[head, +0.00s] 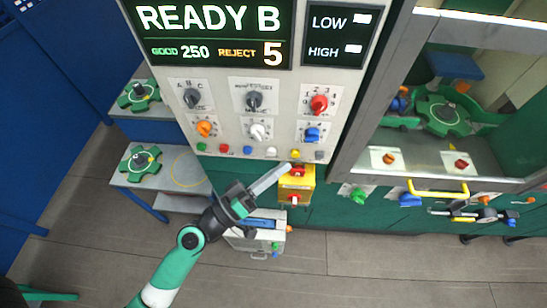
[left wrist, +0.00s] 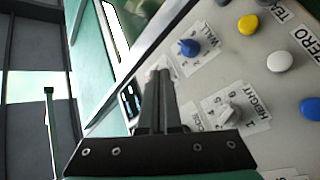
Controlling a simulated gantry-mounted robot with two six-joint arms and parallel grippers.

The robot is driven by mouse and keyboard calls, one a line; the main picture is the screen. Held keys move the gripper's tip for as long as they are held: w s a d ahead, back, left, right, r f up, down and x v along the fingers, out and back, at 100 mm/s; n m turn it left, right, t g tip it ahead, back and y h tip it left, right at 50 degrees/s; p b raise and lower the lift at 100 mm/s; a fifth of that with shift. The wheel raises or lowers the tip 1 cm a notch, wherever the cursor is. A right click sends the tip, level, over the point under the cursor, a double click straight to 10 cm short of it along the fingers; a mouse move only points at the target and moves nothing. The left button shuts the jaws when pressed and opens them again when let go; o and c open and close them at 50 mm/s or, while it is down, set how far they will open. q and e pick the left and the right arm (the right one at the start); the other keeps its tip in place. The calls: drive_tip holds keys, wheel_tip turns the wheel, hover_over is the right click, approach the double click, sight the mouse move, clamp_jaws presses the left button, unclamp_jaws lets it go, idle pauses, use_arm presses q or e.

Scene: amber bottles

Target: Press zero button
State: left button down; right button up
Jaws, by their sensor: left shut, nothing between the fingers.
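The white button beside the ZERO label (left wrist: 305,38) is round and domed in the left wrist view (left wrist: 279,61). In the head view it is the white button (head: 271,152) in the row along the panel's lower edge, between a blue and a yellow one. My left gripper (head: 287,167) is shut and empty, its tips just below and right of the white button in the head picture. It also shows in the left wrist view (left wrist: 161,78), pointing away from the camera, with the white button well to its right. Contact with anything cannot be told. My right gripper is not in view.
A yellow box (head: 296,186) with red buttons sits beside my left fingertips. Several knobs, including a red one (head: 319,103) and a blue one (left wrist: 188,47), stick out of the panel. A display (head: 210,30) reads READY B. A yellow handle (head: 437,190) juts out at right.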

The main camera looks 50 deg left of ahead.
sight(271, 152)
use_arm(q)
drive_tip(key=s+a+f+n+g+y+b, duration=0.1)
drive_tip(key=s+a+f+b, duration=0.1)
drive_tip(key=f, duration=0.8)
drive_tip(key=shift+s+f+g, duration=0.25)
drive_tip(key=shift+s+g, duration=0.15)
drive_tip(key=shift+s, duration=0.5)
drive_tip(key=w+a, duration=0.5)
drive_tip(key=w, duration=0.1)
drive_tip(key=shift+w+a+b, duration=0.3)
drive_tip(key=shift+a+b, duration=0.1)
drive_tip(key=shift+w+a, duration=0.1)
idle(0.7)
